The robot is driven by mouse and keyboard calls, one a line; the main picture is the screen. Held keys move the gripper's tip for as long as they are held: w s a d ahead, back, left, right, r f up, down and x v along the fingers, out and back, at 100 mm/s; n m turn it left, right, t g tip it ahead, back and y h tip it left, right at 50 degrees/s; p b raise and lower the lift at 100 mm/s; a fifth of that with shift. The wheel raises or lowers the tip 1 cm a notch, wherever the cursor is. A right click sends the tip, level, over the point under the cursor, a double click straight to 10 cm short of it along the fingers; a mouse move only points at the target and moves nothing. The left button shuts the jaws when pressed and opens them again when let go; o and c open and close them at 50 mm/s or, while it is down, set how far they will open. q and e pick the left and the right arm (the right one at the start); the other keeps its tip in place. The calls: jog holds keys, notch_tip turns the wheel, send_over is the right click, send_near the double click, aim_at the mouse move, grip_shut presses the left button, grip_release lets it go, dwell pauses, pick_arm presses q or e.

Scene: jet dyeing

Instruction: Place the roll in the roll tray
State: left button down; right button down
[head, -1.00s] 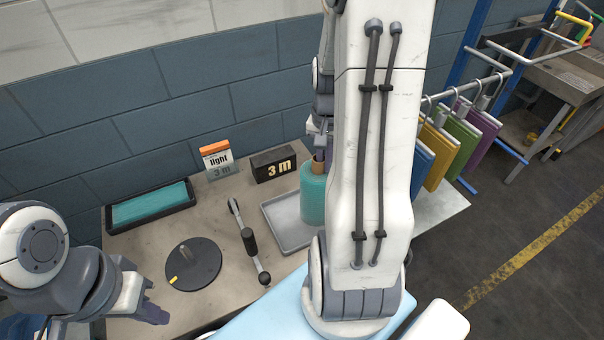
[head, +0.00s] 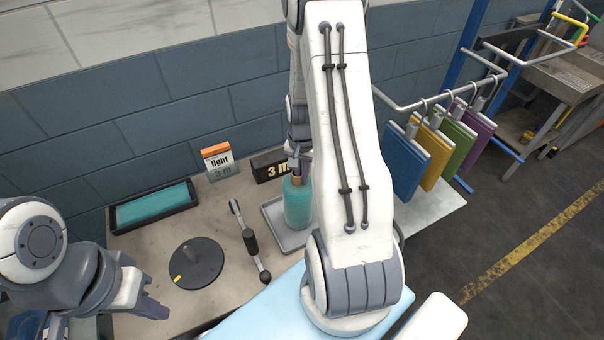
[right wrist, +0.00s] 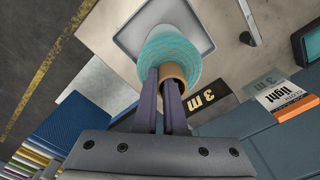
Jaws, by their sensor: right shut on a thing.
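A teal roll (head: 298,203) with a brown core stands upright over the grey roll tray (head: 272,213) in the head view. In the right wrist view the teal roll (right wrist: 172,48) shows with the tray (right wrist: 127,38) behind it. My right gripper (head: 299,172) is shut on the top of the roll's core; its fingers (right wrist: 168,80) show at the brown core in the right wrist view. I cannot tell whether the roll touches the tray floor. My left gripper (head: 155,308) is at the lower left, empty, away from the roll; its finger gap is unclear.
A black tray with teal cloth (head: 153,207), a dark disc with a peg (head: 196,262) and a lever tool (head: 250,240) lie on the table. A "light 3 m" card (head: 218,161) and a black "3 m" block (head: 270,167) stand behind. Coloured swatches (head: 428,155) hang at right.

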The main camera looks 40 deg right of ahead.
jog(key=shift+f, duration=0.2)
jog(key=c, duration=1)
grip_release()
jog(key=shift+r, duration=0.1)
